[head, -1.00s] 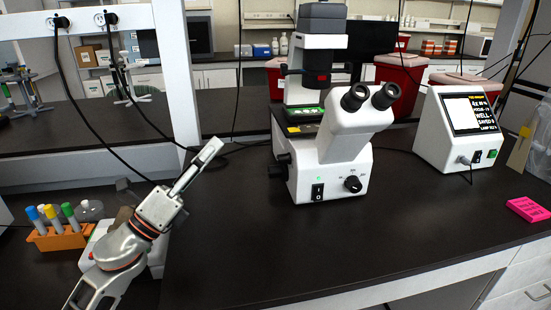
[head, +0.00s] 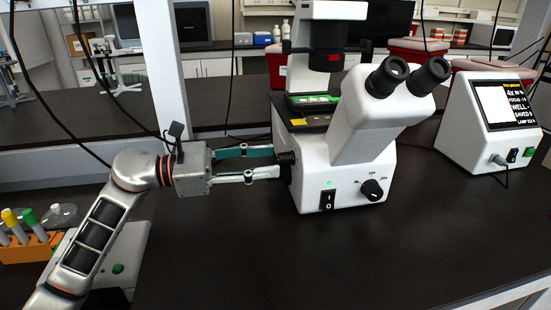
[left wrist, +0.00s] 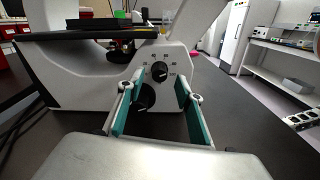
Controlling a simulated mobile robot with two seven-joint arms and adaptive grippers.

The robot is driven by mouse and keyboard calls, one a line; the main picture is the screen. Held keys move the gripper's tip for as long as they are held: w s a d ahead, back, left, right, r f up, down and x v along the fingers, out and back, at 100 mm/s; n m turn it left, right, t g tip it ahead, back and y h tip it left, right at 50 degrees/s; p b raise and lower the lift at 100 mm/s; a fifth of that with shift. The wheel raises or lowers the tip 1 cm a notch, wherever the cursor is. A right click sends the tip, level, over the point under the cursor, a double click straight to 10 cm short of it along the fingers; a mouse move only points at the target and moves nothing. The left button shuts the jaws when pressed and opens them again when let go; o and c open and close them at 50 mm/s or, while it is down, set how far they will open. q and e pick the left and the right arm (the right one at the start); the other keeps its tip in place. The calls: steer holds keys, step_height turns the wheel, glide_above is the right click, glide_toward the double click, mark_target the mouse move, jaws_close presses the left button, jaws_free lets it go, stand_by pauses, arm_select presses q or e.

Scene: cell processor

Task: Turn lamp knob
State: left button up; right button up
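The white microscope (head: 345,165) stands on the black bench. A black dial knob with scale marks (head: 372,189) is on its front, right of the power switch (head: 328,200). My left gripper (head: 277,161) is open at the microscope's left side, its fingertips at a dark side knob (head: 287,160). In the left wrist view, a black knob with a printed scale (left wrist: 160,71) and a larger dark knob (left wrist: 145,97) below it appear between the spread fingers of my left gripper (left wrist: 158,85). I cannot tell whether the fingers touch either knob. My right gripper is not in view.
A white display unit (head: 488,125) stands to the right. An orange tube rack (head: 35,248) and a white device (head: 105,250) are near my left arm. A white frame post (head: 168,75) and hanging cables are behind it. The bench in front of the microscope is clear.

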mark_target(286, 158)
arm_select(q)
steer(key=shift+w+d, duration=0.25)
steer(key=shift+d, duration=1.1)
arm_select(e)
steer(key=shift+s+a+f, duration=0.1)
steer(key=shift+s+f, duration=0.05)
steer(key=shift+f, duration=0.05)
arm_select(q)
steer(key=shift+w, duration=0.1)
jaws_close()
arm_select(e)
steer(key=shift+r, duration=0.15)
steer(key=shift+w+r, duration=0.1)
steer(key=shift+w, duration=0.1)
